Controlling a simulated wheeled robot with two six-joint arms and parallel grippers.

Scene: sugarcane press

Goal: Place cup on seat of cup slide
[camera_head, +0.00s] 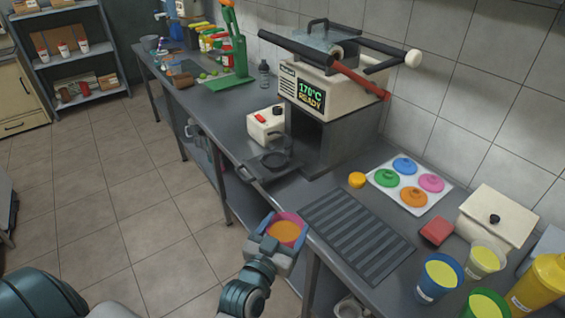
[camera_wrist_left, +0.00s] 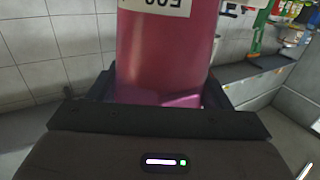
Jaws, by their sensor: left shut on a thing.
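My left gripper (camera_head: 270,250) is shut around the side of a pink cup (camera_head: 291,219) with orange contents. The cup looks roughly upright in the air, just off the counter's front edge. In the left wrist view the pink cup (camera_wrist_left: 168,55) fills the space between the jaws, with part of a white label showing. What looks like the cup slide (camera_head: 268,172) is a dark tray with a round ring seat (camera_head: 274,160), below and left of the heated machine. The cup is apart from it, nearer to me. The right gripper is out of view.
The machine (camera_head: 330,95) reads "170°C READY". A white box with a red button (camera_head: 265,125) stands behind the slide. A ribbed mat (camera_head: 358,238) lies right of the cup, with a tray of coloured lids (camera_head: 420,207) behind. More cups (camera_head: 438,275) stand at the lower right.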

